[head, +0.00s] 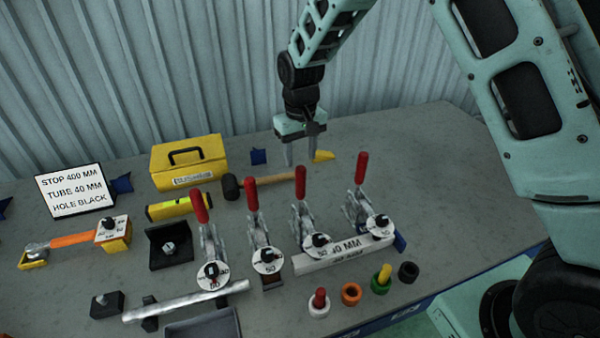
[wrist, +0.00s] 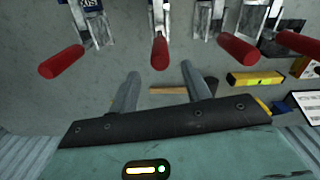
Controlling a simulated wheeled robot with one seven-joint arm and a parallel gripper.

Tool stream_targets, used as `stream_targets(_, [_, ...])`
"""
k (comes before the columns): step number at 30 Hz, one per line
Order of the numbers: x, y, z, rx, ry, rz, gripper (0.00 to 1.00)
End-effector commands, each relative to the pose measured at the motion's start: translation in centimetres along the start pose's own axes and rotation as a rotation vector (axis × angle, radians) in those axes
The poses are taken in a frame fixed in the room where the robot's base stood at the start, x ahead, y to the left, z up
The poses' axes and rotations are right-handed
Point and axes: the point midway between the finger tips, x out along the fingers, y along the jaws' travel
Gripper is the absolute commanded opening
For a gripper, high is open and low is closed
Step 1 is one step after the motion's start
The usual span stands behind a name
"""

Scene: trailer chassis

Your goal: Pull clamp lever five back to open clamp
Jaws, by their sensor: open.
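Several toggle clamps with red lever handles stand in a row; I cannot tell which is number five. In the head view the handles are at far left (head: 201,207), second (head: 251,194), third (head: 300,182) and far right (head: 361,167), all standing up. My gripper (head: 301,158) is open and empty, pointing down behind the third lever. In the wrist view the fingers (wrist: 161,88) are spread, with that third red handle (wrist: 160,52) ahead of the gap, apart from both fingers. The far-right handle (wrist: 62,62) lies to the left there.
A wooden-handled hammer (head: 270,180) lies behind the clamps. A yellow toolbox (head: 188,161) and yellow level (head: 180,208) are to the left. A metal tube (head: 185,300) and coloured plugs (head: 351,294) are in front. The back right of the bench is clear.

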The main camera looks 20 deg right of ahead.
Motion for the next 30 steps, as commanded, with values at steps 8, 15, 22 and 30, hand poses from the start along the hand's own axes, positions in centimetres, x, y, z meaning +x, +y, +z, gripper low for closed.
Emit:
stream_targets(8, [5.2, 0.0, 0.1, -0.001, -0.002, 0.001, 0.48])
stream_targets(15, [7.6, 0.0, 0.0, -0.001, 0.001, 0.0, 0.48])
stream_targets(22, [8.0, 0.0, 0.0, -0.001, 0.002, 0.0, 0.48])
stream_targets(30, [7.9, 0.0, 0.0, -0.001, 0.002, 0.0, 0.01])
